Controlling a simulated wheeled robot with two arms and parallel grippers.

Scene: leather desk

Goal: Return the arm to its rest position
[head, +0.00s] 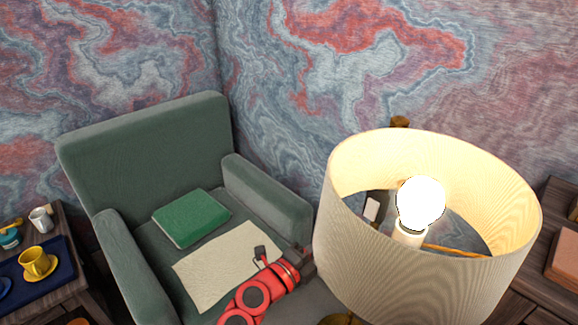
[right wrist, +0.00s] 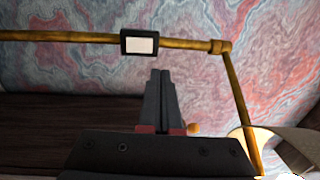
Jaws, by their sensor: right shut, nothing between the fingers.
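My right gripper (right wrist: 160,75) is in the middle of the right wrist view. Its two dark fingers are pressed together with nothing between them, below a brass bar (right wrist: 70,37) that carries a dark box with a white face (right wrist: 140,45). In the head view, a red and black arm of mine reaches up from the bottom, over the armchair (head: 148,137), to the left edge of the lampshade (head: 395,278). Its fingertips cannot be made out there. My left gripper is not in view.
The lit bulb (head: 421,204) is inside the wide shade, close to the arm. A side table with a yellow cup (head: 34,260) stands at left. Dark wooden furniture (head: 545,225) stands at right.

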